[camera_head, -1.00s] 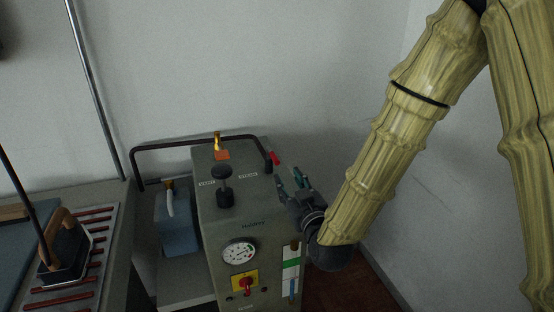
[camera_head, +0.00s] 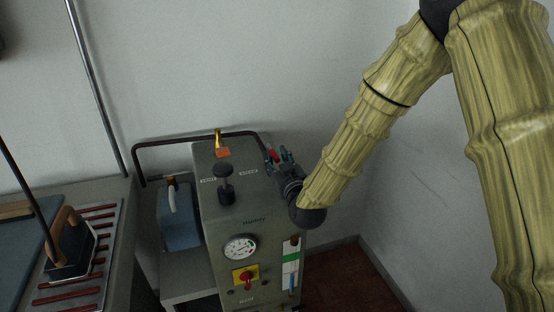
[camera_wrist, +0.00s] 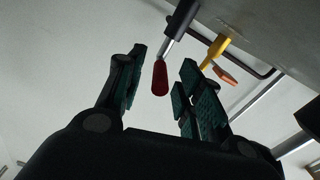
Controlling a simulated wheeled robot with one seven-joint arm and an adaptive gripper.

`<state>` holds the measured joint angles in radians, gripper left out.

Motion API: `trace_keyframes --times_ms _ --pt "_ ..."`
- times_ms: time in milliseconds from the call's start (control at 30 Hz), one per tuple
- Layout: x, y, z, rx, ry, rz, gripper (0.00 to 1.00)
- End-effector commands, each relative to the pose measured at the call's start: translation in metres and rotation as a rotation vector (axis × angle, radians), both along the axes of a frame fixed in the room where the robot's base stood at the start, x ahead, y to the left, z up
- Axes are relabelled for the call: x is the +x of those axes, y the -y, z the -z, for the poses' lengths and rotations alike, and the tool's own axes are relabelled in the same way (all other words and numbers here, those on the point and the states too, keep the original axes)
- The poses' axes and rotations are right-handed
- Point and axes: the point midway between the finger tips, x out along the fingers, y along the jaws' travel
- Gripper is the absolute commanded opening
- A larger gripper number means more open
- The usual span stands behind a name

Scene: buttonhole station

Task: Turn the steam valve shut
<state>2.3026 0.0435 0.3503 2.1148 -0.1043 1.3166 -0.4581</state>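The grey steam generator (camera_head: 215,215) has a red-handled lever (camera_head: 273,155) at its right rear edge. The red grip also shows in the wrist view (camera_wrist: 160,78), on a metal stem from a dark fitting. My gripper (camera_head: 281,156) is beside the generator's upper right side. In the wrist view my gripper (camera_wrist: 163,63) is open, and the red grip appears between its two green-padded fingers with gaps on both sides. A yellow lever (camera_head: 218,139) with an orange tag (camera_head: 223,153) stands at the top rear. Which lever is the steam valve is not readable.
A black knob (camera_head: 225,172) stands on top, and a dark tube rail (camera_head: 190,142) runs behind. The front has a gauge (camera_head: 240,247) and a red-yellow switch (camera_head: 245,277). A blue container (camera_head: 179,225) and an iron (camera_head: 70,245) are left. Floor at right is clear.

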Motion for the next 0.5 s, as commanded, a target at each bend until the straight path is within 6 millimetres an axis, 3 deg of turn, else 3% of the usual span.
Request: trace_keyframes --times_ms 200,400,500 --pt "-0.0001 -0.0001 0.0002 0.0 0.0 0.0 0.34" --pt "-0.0002 -0.0001 0.0002 0.0 0.0 0.0 0.0" --pt "-0.0002 0.0 0.0003 0.0 0.0 0.0 0.0"
